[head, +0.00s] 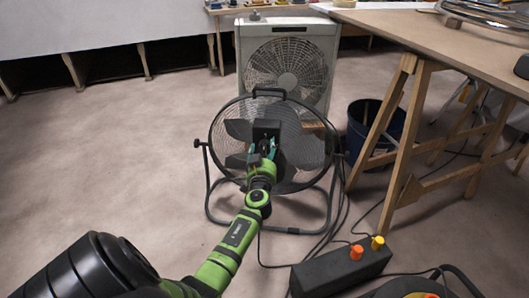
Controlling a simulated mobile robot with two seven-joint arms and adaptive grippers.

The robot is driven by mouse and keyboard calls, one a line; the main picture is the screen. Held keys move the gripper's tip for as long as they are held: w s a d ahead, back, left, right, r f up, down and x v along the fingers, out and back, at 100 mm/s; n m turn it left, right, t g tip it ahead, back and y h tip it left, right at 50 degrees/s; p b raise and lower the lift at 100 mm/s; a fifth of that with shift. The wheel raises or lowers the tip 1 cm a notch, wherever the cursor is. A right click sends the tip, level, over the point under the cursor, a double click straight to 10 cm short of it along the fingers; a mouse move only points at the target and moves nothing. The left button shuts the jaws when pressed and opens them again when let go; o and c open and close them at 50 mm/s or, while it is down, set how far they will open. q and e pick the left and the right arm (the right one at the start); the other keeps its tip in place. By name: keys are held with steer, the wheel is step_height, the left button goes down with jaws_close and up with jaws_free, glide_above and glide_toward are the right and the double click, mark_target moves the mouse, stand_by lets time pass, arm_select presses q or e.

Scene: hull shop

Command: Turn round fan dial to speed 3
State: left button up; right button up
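A black round floor fan (226,143) stands on a tubular frame in the middle of the head view, with the dark motor housing (266,127) at its centre facing me. My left arm reaches up from the bottom, and my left gripper (263,150) is at the lower part of the housing. Its teal-marked fingers are small and dark against the fan. I cannot tell whether they touch the housing or how far apart they are. The dial cannot be made out; the gripper covers that area. My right gripper is not in view.
A white box fan (289,37) stands behind the round fan. A wooden trestle table (450,40) and a dark blue bin (365,125) are to the right. A black box with orange and yellow knobs (340,270) and cables lie in front right. The left floor is clear.

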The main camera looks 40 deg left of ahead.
arm_select(q)
steer(key=c, duration=1.1)
steer(key=shift+o, duration=0.2)
